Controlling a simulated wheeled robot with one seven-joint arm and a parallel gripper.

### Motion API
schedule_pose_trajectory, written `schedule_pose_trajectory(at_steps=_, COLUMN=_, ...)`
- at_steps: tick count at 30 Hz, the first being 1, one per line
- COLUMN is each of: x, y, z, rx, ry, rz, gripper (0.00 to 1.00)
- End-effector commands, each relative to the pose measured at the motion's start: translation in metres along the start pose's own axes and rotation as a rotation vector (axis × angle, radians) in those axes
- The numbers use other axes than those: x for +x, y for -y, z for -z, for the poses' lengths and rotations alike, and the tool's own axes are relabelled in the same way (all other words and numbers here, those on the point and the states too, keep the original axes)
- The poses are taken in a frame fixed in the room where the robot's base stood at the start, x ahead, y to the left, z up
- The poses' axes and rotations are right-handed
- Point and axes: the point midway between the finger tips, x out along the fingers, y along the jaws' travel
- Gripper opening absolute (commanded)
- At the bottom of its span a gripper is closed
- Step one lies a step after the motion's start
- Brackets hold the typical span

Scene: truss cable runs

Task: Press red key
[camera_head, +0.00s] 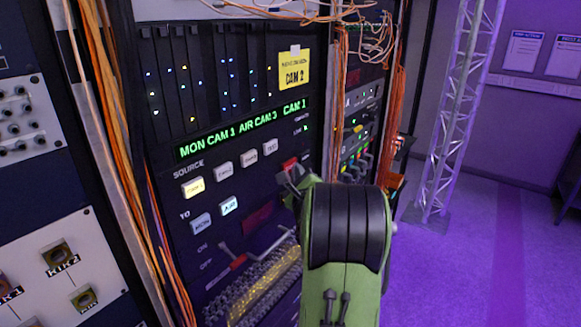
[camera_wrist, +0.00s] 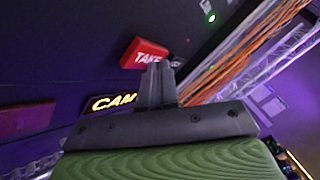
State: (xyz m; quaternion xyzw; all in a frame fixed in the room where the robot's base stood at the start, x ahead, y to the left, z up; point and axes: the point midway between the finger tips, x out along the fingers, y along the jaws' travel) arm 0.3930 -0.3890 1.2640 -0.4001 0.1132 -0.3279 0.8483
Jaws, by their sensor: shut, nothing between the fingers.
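The red key (camera_wrist: 145,52), marked TAKE, sits on the dark panel near the top middle of the wrist view. In the head view the red key (camera_head: 290,163) shows at the right of the button rows, just above my gripper (camera_head: 291,178). In the wrist view my gripper (camera_wrist: 157,66) is shut and empty, its fingertips overlapping the key's lower right edge. I cannot tell whether they touch it. The green wrist hides part of the panel.
Lit source buttons (camera_head: 193,187) and a lit AIR button (camera_head: 228,206) lie left of the gripper. Orange cables (camera_head: 397,110) hang at the right. Open floor (camera_head: 490,250) lies farther right.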

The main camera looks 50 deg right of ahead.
Motion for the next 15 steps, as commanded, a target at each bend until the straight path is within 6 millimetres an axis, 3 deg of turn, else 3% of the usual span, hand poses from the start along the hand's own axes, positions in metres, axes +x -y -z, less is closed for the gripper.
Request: schedule_pose_trajectory(at_steps=15, x=0.0045, y=-0.0029, z=-0.0044, rx=0.002, ry=0.002, rz=0.000, gripper=0.00)
